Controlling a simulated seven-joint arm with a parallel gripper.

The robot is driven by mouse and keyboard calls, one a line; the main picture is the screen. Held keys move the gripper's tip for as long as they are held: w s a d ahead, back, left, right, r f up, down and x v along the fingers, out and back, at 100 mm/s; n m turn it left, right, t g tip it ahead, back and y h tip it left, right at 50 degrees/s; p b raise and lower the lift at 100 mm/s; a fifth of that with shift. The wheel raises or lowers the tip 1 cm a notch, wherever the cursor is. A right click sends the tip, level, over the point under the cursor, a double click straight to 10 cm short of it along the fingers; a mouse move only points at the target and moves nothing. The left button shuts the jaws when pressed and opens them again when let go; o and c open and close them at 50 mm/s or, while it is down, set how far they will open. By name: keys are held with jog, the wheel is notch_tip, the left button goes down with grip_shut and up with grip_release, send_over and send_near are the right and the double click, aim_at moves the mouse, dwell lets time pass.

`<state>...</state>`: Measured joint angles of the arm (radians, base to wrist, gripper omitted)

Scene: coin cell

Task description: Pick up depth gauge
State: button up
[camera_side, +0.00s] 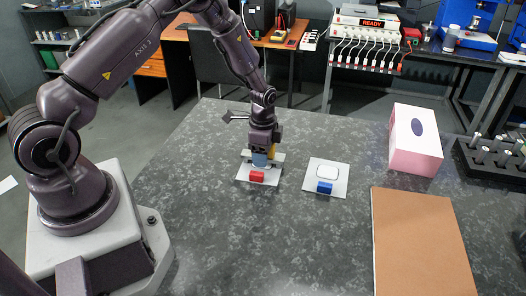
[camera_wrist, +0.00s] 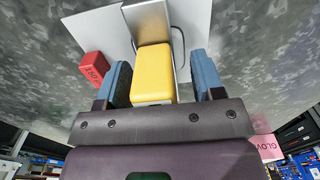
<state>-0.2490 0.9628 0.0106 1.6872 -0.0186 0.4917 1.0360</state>
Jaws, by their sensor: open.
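A yellow block (camera_wrist: 153,72) with a pale grey upright part (camera_wrist: 148,20) behind it stands between my fingers in the wrist view; it looks like the depth gauge. In the side view only a bit of yellow (camera_side: 271,152) shows beside the blue fingers. My gripper (camera_wrist: 160,75) is open, with one blue finger on each side of the yellow block and visible gaps between. In the side view my gripper (camera_side: 262,158) is low over a white plate (camera_side: 244,178). The lower part of the gauge is hidden by the gripper.
A red labelled block (camera_side: 257,177) sits on the white plate, close to my fingers. A second plate (camera_side: 341,165) with a blue block (camera_side: 325,187) lies to the right. A pink-and-white glove box (camera_side: 416,150) and a brown board (camera_side: 420,240) are farther right. The front table is clear.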

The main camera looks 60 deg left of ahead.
jog(key=c, duration=1.1)
jog(key=shift+r, duration=0.1)
